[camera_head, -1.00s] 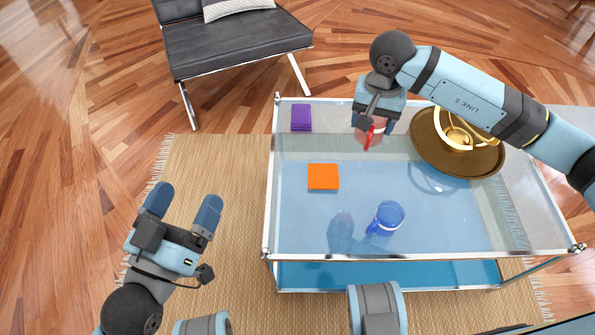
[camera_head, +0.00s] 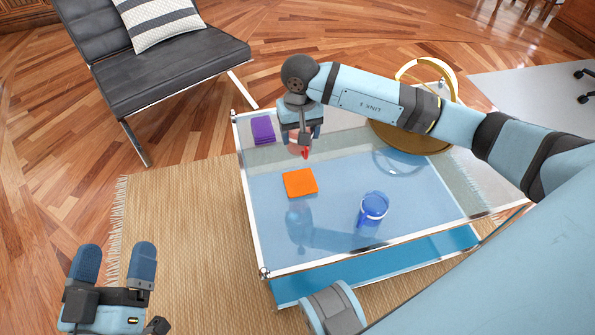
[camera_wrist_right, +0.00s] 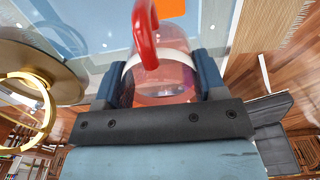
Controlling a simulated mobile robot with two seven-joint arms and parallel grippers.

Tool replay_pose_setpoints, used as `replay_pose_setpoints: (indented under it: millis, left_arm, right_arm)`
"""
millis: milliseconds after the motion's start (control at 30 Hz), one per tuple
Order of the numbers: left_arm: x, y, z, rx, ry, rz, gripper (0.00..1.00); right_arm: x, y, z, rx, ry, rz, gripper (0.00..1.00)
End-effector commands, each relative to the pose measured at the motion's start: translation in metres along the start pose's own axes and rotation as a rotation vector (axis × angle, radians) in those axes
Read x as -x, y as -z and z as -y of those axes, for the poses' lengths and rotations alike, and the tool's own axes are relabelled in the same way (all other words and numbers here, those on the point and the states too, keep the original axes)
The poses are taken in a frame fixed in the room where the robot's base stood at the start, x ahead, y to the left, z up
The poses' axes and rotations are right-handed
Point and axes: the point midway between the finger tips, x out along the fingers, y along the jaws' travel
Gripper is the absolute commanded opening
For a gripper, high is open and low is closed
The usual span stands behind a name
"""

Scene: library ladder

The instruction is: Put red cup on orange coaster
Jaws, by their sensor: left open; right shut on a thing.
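The red cup (camera_head: 303,147) is held in my right gripper (camera_head: 303,135), above the glass table. In the right wrist view the cup (camera_wrist_right: 158,80) is a clear glass with a red handle, a white band and a reddish lower part, between the two fingers. The orange coaster (camera_head: 300,183) lies flat on the table, a little in front of the held cup in the head view. The coaster also shows at the top of the right wrist view (camera_wrist_right: 170,7). My left gripper (camera_head: 115,262) is open and empty, off the table over the rug.
A blue cup (camera_head: 373,208) stands on the glass table (camera_head: 335,217), right of the coaster. Purple coasters (camera_head: 262,130) lie at the far left corner. A gold tray with a ring ornament (camera_head: 410,137) is at the back right. A black chair (camera_head: 172,70) stands behind.

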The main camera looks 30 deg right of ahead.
Motion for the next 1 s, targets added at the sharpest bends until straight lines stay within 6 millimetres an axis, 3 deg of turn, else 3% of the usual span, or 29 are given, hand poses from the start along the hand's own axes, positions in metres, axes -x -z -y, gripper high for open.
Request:
replay_pose_setpoints:
  millis: [33,100,300,567,800,1000]
  left_arm:
    - [0.001,-0.010,0.002,0.000,-0.001,0.018,0.89]
    - [0.002,-0.018,0.004,0.001,-0.002,0.045,0.89]
    - [0.003,-0.036,0.006,0.004,-0.006,0.109,0.89]
    - [0.004,-0.044,0.008,0.004,-0.008,0.142,0.89]
    - [0.006,-0.061,0.010,0.006,-0.014,0.198,0.89]
    - [0.006,-0.061,0.010,0.007,-0.014,0.204,0.89]
  right_arm:
    - [-0.019,-0.001,0.000,-0.002,0.001,0.003,0.36]
    - [-0.038,-0.001,0.001,-0.001,0.001,0.003,0.36]
    - [-0.077,0.000,0.000,-0.002,0.001,0.001,0.36]
    - [-0.096,0.001,0.000,-0.001,0.001,-0.001,0.36]
    - [-0.131,0.000,0.000,-0.002,0.001,0.001,0.36]
    - [-0.130,0.001,0.000,-0.001,0.000,-0.002,0.36]
